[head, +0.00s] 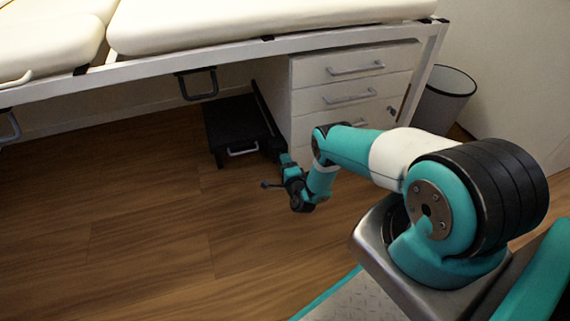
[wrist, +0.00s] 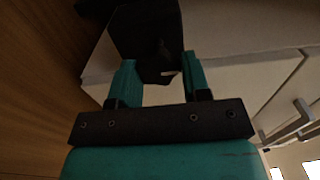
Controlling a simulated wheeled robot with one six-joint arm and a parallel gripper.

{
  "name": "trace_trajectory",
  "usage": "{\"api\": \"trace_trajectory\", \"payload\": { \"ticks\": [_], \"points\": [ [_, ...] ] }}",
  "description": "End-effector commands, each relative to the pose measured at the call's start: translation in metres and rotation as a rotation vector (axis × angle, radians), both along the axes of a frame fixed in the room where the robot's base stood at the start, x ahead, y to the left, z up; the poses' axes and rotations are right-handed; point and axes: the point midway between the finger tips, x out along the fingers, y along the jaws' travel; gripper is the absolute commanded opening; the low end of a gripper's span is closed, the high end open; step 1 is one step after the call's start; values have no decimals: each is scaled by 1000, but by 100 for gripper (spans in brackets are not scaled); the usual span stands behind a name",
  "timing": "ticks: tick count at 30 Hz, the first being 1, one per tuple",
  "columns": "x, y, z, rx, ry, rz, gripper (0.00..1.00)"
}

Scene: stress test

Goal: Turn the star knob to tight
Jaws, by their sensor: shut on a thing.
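A dark, lobed piece that looks like the star knob (wrist: 150,40) fills the space between my gripper's two teal fingers in the wrist view. My gripper (wrist: 160,75) is shut on it, one finger on each side. In the head view my gripper (head: 286,159) is low, pointing away from me at the near corner of the white drawer unit. A small dark shape (head: 273,144) is at its fingertips there, too small to make out as a knob. The knob's markings and how far it is turned cannot be seen.
A white drawer unit (head: 340,92) with grey handles stands under the padded bed (head: 250,28). A black step-like box (head: 228,128) sits left of the gripper. A wire bin (head: 443,98) is at the right. Wooden floor (head: 130,230) is clear at front left.

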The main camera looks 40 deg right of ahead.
Motion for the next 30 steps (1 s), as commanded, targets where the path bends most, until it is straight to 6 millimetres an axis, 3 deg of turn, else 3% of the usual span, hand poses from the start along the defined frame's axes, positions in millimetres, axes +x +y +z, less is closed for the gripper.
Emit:
{"api": "trace_trajectory", "payload": {
  "ticks": [8, 9, 12, 23, 30],
  "points": [
    [-1, 1, -2, 5, 4, 1, 20],
    [-1, 1, -2, 5, 4, 1, 46],
    [-1, 1, -1, 4, 3, 1, 69],
    [-2, 1, 1, 2, 2, 0, 69],
    [-23, 7, 7, 2, 4, 1, 69]
  ]
}}
